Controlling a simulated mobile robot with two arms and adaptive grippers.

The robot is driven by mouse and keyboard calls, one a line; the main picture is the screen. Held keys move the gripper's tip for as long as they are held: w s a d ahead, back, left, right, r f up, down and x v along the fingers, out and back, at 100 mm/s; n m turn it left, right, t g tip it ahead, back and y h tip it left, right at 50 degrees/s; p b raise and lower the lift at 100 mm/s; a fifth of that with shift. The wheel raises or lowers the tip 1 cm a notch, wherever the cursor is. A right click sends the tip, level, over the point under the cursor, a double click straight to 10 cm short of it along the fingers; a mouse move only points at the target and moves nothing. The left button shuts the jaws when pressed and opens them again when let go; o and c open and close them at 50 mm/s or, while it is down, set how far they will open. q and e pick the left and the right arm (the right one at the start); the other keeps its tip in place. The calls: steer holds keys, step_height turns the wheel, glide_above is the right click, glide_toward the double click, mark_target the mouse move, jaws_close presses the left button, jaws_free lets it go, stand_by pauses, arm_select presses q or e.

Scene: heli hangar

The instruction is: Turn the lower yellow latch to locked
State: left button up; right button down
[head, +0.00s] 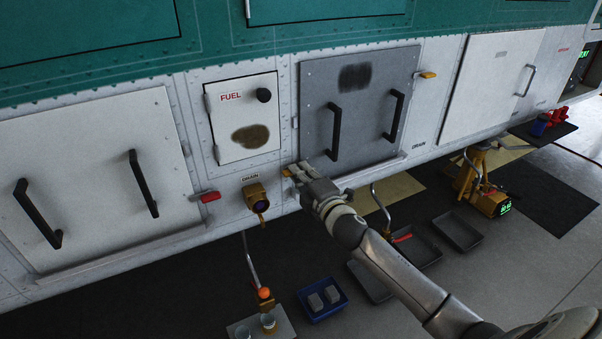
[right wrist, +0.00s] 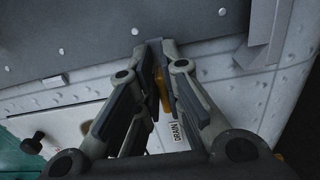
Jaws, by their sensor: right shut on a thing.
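The lower yellow latch (head: 287,172) sits at the lower left corner of the grey panel (head: 375,125) on the fuselage side. My right gripper (head: 299,171) reaches it from the lower right and is shut on it. Only a small yellow end shows in the head view. In the right wrist view, a yellow strip of the latch (right wrist: 163,90) shows at the closed fingers (right wrist: 160,62). The fingers hide most of the latch, so I cannot tell its exact angle. An upper yellow latch (head: 428,75) is at the panel's upper right. My left gripper is not in view.
Two black handles (head: 333,132) stand out from the grey panel. The white fuel door (head: 243,117), a brass drain fitting (head: 256,199) and a red latch (head: 208,197) are to the left. Trays, a blue bin (head: 322,300) and a yellow jack (head: 485,195) stand on the floor below.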

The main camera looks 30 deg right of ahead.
steer(key=c, duration=1.6)
jaws_free()
steer(key=shift+o, duration=0.2)
steer(key=s, duration=1.2)
